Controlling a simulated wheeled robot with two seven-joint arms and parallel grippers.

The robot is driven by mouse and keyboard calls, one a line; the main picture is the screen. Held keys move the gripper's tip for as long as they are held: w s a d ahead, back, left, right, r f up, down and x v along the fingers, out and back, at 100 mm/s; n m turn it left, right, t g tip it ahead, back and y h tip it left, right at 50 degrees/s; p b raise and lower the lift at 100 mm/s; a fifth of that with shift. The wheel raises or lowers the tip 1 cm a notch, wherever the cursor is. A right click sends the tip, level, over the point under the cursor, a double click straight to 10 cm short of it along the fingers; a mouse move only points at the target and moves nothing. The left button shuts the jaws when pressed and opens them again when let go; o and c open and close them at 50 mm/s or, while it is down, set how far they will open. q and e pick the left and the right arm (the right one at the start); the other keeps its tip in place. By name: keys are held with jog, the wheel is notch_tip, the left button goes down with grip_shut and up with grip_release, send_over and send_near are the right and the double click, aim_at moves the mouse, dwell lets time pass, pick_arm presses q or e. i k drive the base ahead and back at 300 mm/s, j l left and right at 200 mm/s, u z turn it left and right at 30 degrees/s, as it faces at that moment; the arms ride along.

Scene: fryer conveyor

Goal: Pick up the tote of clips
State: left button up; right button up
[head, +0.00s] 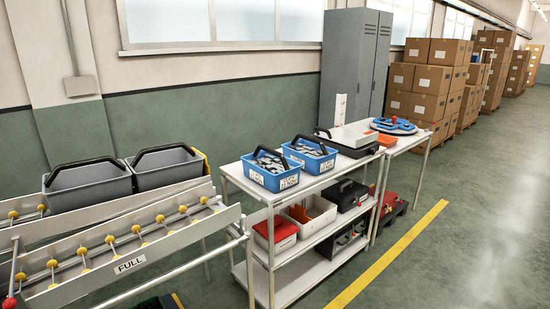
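Two blue totes with black handles stand side by side on the top shelf of a white cart. The nearer blue tote (262,178) holds small grey parts and has white labels on its front. The farther blue tote (318,164) looks alike, with grey parts inside and a label. The label print is too small to read surely, so I cannot tell which one holds the clips. Neither of my grippers is in view, and nothing touches the totes.
The white cart (233,172) has lower shelves with a white bin (318,213), a red box (277,229) and black cases. A roller conveyor marked FULL, with two grey totes (88,187), stands at left. Open floor (450,250) lies right, past a yellow line.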

aim_at(316, 159)
jog(key=i+l+u, duration=0.15)
jog(key=u, duration=0.3)
jog(key=i+l+u, duration=0.1)
jog(key=u, duration=0.3)
jog(key=l+u, duration=0.45)
jog(key=i+l+u, duration=0.1)
jog(key=l+u, duration=0.2)
jog(key=l, duration=0.7)
jog(key=l+u, duration=0.3)
jog(key=l, duration=0.75)
jog(key=k+l+u, duration=0.15)
jog(key=l+u, duration=0.15)
jog(key=l, duration=1.35)
jog(key=i+l, duration=0.15)
jog(key=l, duration=1.15)
jog(key=i, duration=0.05)
